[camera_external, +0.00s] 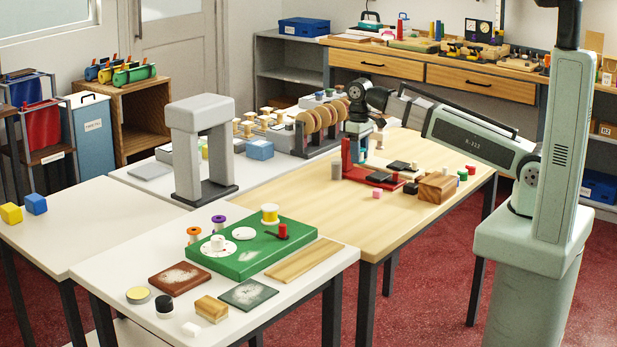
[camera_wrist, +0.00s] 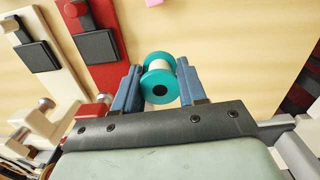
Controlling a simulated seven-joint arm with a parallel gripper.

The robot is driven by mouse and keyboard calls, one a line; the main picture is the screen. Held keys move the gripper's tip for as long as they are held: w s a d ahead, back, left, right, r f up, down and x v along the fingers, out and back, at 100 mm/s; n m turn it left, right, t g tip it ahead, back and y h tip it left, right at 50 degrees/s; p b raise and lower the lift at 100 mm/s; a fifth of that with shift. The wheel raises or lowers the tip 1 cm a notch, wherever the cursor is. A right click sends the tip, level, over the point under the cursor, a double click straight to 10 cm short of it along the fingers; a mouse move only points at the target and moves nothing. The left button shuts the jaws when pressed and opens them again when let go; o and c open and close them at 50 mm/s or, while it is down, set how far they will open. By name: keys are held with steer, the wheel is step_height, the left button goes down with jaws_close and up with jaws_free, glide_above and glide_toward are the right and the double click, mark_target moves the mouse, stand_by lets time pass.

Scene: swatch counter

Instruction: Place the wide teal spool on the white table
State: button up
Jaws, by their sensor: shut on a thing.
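The wide teal spool (camera_wrist: 158,80), with teal flanges, a pale winding and a dark centre hole, sits between my two blue fingers in the wrist view. My gripper (camera_wrist: 157,85) is shut on it, above the pale wooden table. In the external view my gripper (camera_external: 357,148) is over the wooden table (camera_external: 385,225), by a red stand; I cannot make out the spool there. White tabletops stand to the left: one at far left (camera_external: 75,240), one at the front (camera_external: 105,283) and one behind (camera_external: 150,185); I cannot tell which the task means.
The front white top holds a green board (camera_external: 235,265), coloured spools and several small blocks. The far left top bears a yellow cube (camera_external: 11,213) and a blue cube (camera_external: 36,204), with free room beside them. A tall grey arch (camera_external: 201,150) stands between there and my gripper.

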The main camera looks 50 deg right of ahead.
mark_target(358, 191)
steer(key=shift+w+m, duration=0.2)
steer(key=shift+m, duration=0.9)
steer(key=shift+f, duration=0.2)
steer(key=shift+d+f, duration=0.1)
steer(key=shift+f, duration=4.7)
steer(key=shift+f, duration=0.15)
steer(key=o, duration=1)
steer(key=shift+o, duration=0.2)
step_height(358, 191, up, 12)
steer(key=shift+f, duration=0.2)
steer(key=shift+o, duration=0.5)
steer(key=shift+r, duration=0.35)
